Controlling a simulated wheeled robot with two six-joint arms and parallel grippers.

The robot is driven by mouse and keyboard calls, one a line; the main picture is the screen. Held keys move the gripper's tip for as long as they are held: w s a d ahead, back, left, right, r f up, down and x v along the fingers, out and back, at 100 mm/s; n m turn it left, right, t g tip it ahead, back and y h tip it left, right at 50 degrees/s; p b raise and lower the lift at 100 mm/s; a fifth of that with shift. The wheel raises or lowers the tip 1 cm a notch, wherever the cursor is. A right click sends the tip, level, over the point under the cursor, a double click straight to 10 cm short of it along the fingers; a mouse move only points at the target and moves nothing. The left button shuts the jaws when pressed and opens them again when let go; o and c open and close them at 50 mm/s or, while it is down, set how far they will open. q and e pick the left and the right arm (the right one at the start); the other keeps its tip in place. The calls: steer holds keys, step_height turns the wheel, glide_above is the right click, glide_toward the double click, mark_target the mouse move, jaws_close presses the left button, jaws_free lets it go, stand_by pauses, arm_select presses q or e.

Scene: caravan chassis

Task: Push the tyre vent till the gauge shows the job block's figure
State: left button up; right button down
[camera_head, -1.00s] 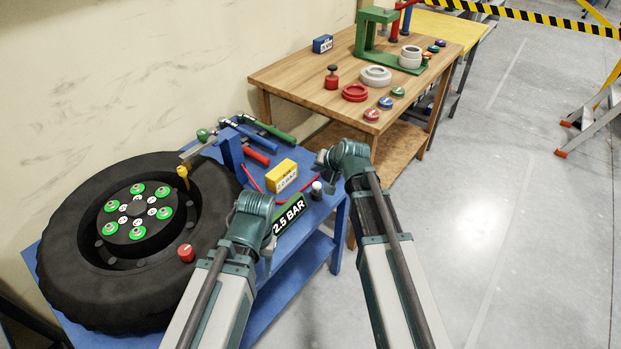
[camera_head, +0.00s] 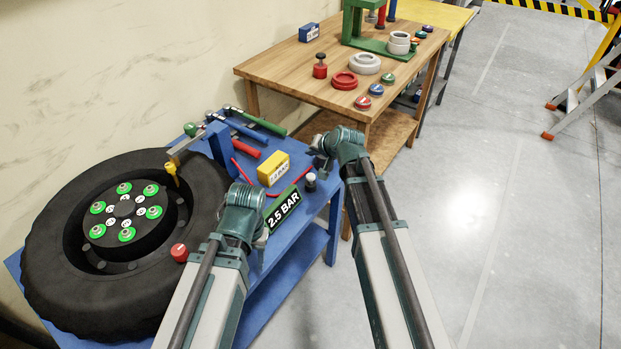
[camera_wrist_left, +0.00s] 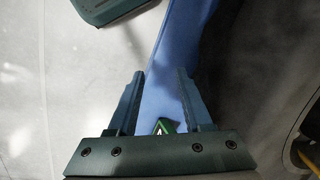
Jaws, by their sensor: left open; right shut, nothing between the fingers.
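The black tyre (camera_head: 60,245) lies flat on the blue bench at left. A red round button (camera_head: 180,252), possibly the vent, sits at its right side. A dark green panel (camera_head: 283,208) reads "2.5 BAR". The yellow block (camera_head: 273,168) has a white label that I cannot read surely. My left gripper (camera_head: 262,238), mostly hidden by its wrist, is right of the tyre, near the panel. In the left wrist view its open fingers (camera_wrist_left: 160,72) hold nothing, with the bench edge beyond. My right gripper (camera_head: 318,160) is shut and empty, near the bench's right end.
A small silver-topped post (camera_head: 310,181) stands near my right gripper. Hammer-like tools (camera_head: 258,122) lie at the bench's back. A wooden table (camera_head: 290,75) beyond holds rings, a green press and a blue block (camera_head: 309,32). The floor at right is clear up to a stepladder (camera_head: 590,90).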

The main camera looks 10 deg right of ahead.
mark_target(312, 178)
arm_select(q)
step_height(312, 178, down, 8)
steer(key=b, duration=0.7)
steer(key=shift+r, duration=0.2)
arm_select(e)
step_height(312, 178, down, 8)
steer(key=shift+r, duration=0.25)
stand_by(0.8)
arm_select(q)
steer(key=shift+f+b, duration=0.35)
steer(key=shift+f, duration=0.05)
arm_select(e)
steer(key=shift+f, duration=0.4)
